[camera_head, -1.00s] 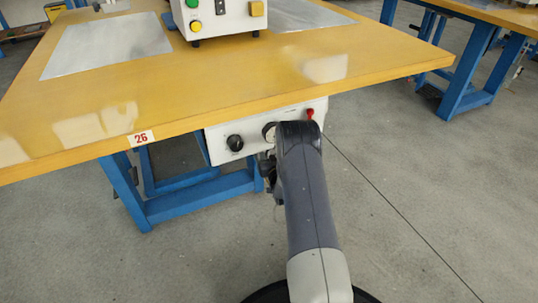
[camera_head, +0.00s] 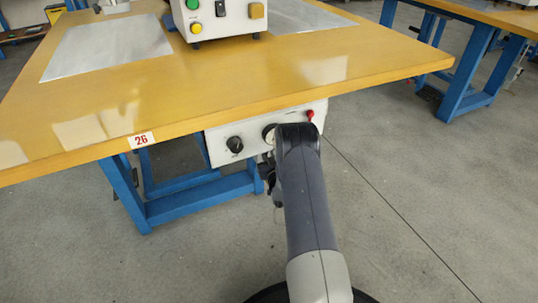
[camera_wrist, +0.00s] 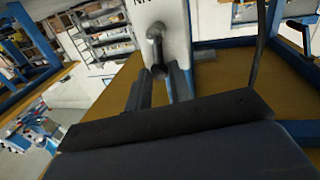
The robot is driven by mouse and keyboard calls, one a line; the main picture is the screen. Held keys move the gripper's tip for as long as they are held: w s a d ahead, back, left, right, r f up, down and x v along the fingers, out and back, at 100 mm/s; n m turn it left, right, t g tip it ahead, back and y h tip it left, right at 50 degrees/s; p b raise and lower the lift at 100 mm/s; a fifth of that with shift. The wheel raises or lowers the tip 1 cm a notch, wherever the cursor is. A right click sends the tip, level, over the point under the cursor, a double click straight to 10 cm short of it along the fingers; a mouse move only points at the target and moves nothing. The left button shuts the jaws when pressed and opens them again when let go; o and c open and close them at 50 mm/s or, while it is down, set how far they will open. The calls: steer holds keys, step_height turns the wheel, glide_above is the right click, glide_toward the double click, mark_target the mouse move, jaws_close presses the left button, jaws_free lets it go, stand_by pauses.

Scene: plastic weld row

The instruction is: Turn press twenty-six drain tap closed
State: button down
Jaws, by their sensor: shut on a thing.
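The drain tap shows in the wrist view as a dark grey lever (camera_wrist: 156,46) on a white housing with partly cut-off lettering. The lever hangs down, its lower end between the fingers. My gripper (camera_wrist: 160,78) is shut on this lever, one finger on each side. In the head view my forearm covers most of the gripper, and I cannot make out the lever there. The press's number label "26" (camera_head: 140,140) is on the table's front edge. A white control panel (camera_head: 252,133) hangs below that edge.
The panel carries a black knob (camera_head: 235,144) and a red part (camera_head: 310,115), close to my arm. The yellow tabletop (camera_head: 250,85) overhangs it, with blue legs (camera_head: 190,197) below. A control box (camera_head: 228,18) stands on top. Open floor lies to the right.

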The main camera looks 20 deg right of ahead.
steer(key=shift+a+n, duration=0.3)
steer(key=shift+n, duration=0.5)
steer(key=c, duration=1.3)
jaws_free()
steer(key=shift+s, duration=0.1)
steer(key=s+p, duration=0.1)
steer(key=s, duration=0.2)
steer(key=s+a+p, duration=0.1)
steer(key=s, duration=0.3)
steer(key=s+p, duration=0.1)
steer(key=s, duration=0.2)
steer(key=shift+s+a+f+p, duration=0.25)
steer(key=shift+a+p, duration=0.05)
steer(key=shift+a, duration=0.05)
steer(key=shift+w, duration=0.15)
